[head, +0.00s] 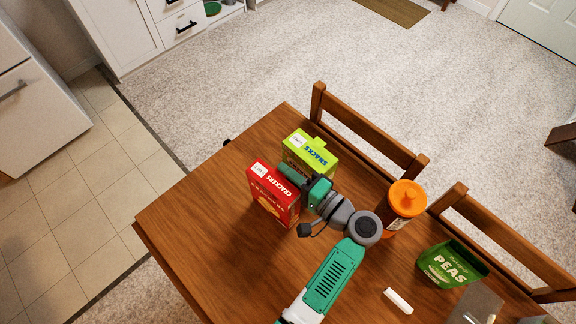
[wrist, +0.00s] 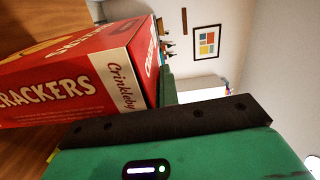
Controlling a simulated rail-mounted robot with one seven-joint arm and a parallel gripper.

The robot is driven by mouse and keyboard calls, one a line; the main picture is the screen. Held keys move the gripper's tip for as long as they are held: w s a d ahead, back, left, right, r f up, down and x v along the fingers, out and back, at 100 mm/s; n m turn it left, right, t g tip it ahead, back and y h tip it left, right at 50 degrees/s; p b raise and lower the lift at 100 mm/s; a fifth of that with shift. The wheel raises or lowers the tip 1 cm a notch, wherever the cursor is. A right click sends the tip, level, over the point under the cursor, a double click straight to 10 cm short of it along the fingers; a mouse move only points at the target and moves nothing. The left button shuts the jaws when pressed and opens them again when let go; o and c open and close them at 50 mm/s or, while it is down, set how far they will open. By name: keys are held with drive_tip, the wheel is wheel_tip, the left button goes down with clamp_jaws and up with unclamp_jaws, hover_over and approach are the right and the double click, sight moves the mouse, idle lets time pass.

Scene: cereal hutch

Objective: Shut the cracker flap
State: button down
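The red cracker box (head: 270,200) stands upright on the wooden table, left of my gripper. It fills the upper left of the wrist view (wrist: 60,85), turned on its side there, with a white "Crinkleby" band near its top. Its top face with the "CRACKERS" print shows in the head view, but I cannot make out the flap's exact angle. My gripper (head: 290,175) is at the box's upper right side, very close to its top edge. I cannot tell whether it touches. Its fingers show as one block, so their opening is unclear.
A green snacks box (head: 319,149) with a raised flap stands just behind my gripper. An orange-lidded container (head: 406,198) and a green peas bag (head: 452,264) are to the right. A small white object (head: 398,301) lies near them. The table left of the crackers is clear.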

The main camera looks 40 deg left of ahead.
drive_tip(key=shift+f+m, duration=0.25)
drive_tip(key=shift+m, duration=0.15)
drive_tip(key=c, duration=1.6)
unclamp_jaws()
drive_tip(key=shift+c, duration=0.2)
drive_tip(key=d, duration=0.7)
drive_tip(key=shift+w+d+p, duration=0.15)
drive_tip(key=shift+d+p, duration=0.25)
drive_tip(key=shift+p, duration=0.05)
drive_tip(key=shift+r, duration=0.1)
